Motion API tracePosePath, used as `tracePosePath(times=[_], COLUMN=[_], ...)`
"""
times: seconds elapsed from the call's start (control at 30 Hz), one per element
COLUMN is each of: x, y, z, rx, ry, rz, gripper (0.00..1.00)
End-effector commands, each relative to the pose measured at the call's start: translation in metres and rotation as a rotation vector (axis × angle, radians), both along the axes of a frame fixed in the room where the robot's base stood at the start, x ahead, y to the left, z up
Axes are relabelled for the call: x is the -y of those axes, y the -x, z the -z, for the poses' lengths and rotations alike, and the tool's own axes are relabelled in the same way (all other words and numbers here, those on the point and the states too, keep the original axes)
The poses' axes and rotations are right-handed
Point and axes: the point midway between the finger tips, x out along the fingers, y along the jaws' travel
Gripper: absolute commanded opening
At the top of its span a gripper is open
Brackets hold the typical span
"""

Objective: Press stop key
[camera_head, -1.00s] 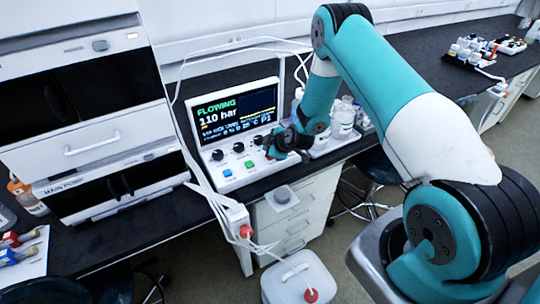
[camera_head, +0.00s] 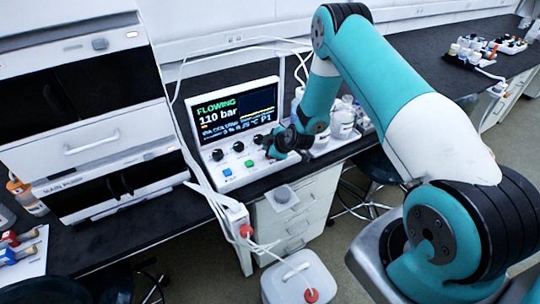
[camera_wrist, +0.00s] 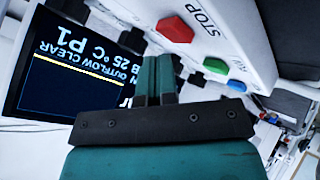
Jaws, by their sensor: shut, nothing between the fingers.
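The stop key is a red button (camera_wrist: 175,29) beside the printed word STOP on the white control panel (camera_wrist: 235,35), at the top of the wrist view. My gripper (camera_wrist: 157,58) is shut and empty, its teal fingertips just below the red key in that view. A small gap shows in the picture; contact cannot be judged. In the head view my gripper (camera_head: 270,148) is at the panel's right end and hides the red key. The panel screen (camera_head: 235,113) reads FLOWING, 110 bar.
A green key (camera_head: 247,162) and a blue key (camera_head: 228,172) sit left of my gripper, with black knobs (camera_head: 238,147) above them. Bottles (camera_head: 342,120) stand close on the right. White tubes (camera_head: 205,185) run down the panel's left side.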

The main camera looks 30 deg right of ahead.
Motion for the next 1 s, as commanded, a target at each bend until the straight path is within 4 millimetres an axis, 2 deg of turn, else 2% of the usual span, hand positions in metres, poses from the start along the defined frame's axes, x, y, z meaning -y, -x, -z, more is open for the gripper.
tracePosePath(times=[0.13, 1.0], x=[-0.0001, -0.0001], y=[0.0001, 0.0001], z=[0.0067, 0.0113], rx=[0.0, 0.0], ry=[0.0, 0.0], rz=[0.0, 0.0], gripper=[0.0, 0.0])
